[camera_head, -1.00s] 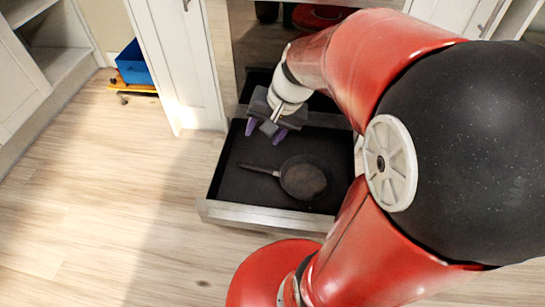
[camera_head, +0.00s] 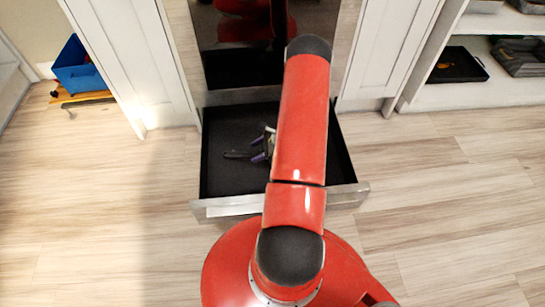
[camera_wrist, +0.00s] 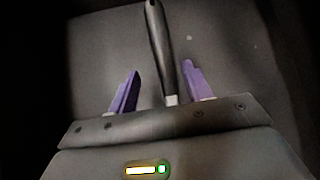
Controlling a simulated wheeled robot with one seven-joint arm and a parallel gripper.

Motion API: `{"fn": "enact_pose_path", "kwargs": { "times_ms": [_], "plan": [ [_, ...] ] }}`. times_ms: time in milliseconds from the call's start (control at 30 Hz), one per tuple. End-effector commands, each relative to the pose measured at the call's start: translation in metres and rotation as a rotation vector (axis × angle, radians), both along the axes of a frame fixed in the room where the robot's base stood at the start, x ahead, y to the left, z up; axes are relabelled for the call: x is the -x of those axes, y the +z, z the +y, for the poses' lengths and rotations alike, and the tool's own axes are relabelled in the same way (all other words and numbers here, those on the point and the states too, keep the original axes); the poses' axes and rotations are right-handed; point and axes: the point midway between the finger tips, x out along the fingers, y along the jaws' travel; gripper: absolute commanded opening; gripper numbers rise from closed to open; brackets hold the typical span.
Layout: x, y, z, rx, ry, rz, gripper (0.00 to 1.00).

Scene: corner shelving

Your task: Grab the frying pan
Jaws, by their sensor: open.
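The dark frying pan lies in the open black drawer (camera_head: 225,180). Only its handle (camera_head: 238,155) shows in the head view; my arm hides the rest. My gripper (camera_head: 258,149) is low in the drawer, at the handle. In the wrist view the pan's handle (camera_wrist: 160,45) runs lengthwise between the two purple fingers of my gripper (camera_wrist: 161,68). The fingers stand apart, with a gap on each side of the handle. The pan's round body is not visible in the wrist view.
The drawer's pale front panel (camera_head: 230,207) and dark side walls surround the gripper. White cabinet doors (camera_head: 385,50) stand at both sides. A blue bin (camera_head: 78,68) is at the far left, and trays (camera_head: 455,66) sit on a right shelf. Light wood floor is free around.

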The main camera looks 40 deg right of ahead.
Motion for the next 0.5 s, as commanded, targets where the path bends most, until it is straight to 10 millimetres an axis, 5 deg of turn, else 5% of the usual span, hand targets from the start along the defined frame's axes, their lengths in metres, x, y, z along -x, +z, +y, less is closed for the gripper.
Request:
{"fn": "enact_pose_path", "kwargs": {
  "times_ms": [500],
  "plan": [
    [-0.024,-0.042,0.016,-0.013,-0.026,0.009,0.49]
  ]
}}
